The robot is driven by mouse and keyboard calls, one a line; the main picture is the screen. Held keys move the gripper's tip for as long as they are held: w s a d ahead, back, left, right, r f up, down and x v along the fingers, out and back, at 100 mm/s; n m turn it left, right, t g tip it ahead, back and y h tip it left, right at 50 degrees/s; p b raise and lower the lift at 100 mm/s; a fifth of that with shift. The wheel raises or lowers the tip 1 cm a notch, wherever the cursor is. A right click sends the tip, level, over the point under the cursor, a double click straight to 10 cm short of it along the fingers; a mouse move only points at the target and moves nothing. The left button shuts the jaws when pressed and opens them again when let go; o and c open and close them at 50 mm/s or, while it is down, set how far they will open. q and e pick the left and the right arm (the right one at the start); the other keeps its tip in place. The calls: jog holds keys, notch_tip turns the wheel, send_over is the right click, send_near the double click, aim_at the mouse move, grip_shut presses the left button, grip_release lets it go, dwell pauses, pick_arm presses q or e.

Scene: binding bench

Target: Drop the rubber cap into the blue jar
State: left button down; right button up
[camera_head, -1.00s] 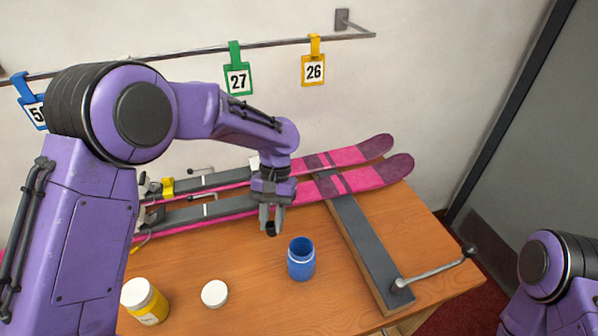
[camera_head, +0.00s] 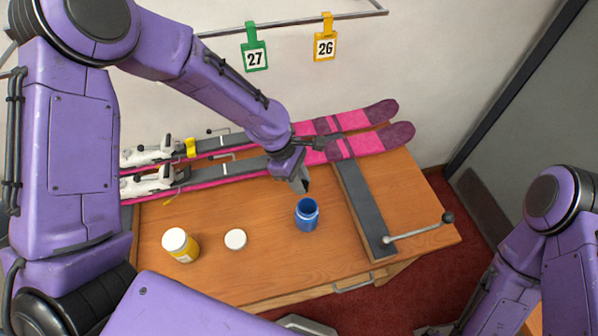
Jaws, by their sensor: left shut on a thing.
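The blue jar (camera_head: 307,217) stands upright and open-topped on the wooden bench. My left gripper (camera_head: 301,186) is just above and behind the jar, tilted, with its fingers pointing down toward the mouth. It is shut on the rubber cap (camera_head: 306,186), a small dark piece at the fingertips, mostly hidden by the fingers. The cap is outside the jar, apart from its rim. My right arm shows at the right edge, but its gripper is not in view.
A yellow jar with a white lid (camera_head: 183,250) and a loose white lid (camera_head: 235,239) are left of the blue jar. Pink skis (camera_head: 372,114) lie along the back. A grey bar (camera_head: 362,203) with a crank handle (camera_head: 420,229) lies to the right. Number tags hang behind.

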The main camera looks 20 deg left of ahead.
pick_arm(q)
jog(key=shift+s+f, duration=0.2)
jog(key=shift+s, duration=0.1)
jog(key=shift+s+r, duration=0.2)
jog(key=shift+s, duration=0.5)
jog(key=c, duration=1.1)
grip_release()
jog(key=shift+w+f, duration=0.1)
jog(key=shift+w, duration=0.1)
jog(key=o, duration=0.3)
jog(key=shift+w+f, duration=0.15)
jog(key=shift+w, duration=0.2)
jog(key=b+v, duration=0.1)
jog(key=v, duration=0.9)
jog(key=shift+s+r, duration=0.2)
jog(key=shift+r, duration=0.1)
pick_arm(e)
jog(key=shift+s+f, duration=0.6)
pick_arm(q)
jog(key=shift+w+a, duration=0.1)
jog(key=shift+a, duration=0.05)
pick_arm(e)
jog(key=shift+w, duration=0.1)
pick_arm(q)
jog(key=shift+f, duration=0.1)
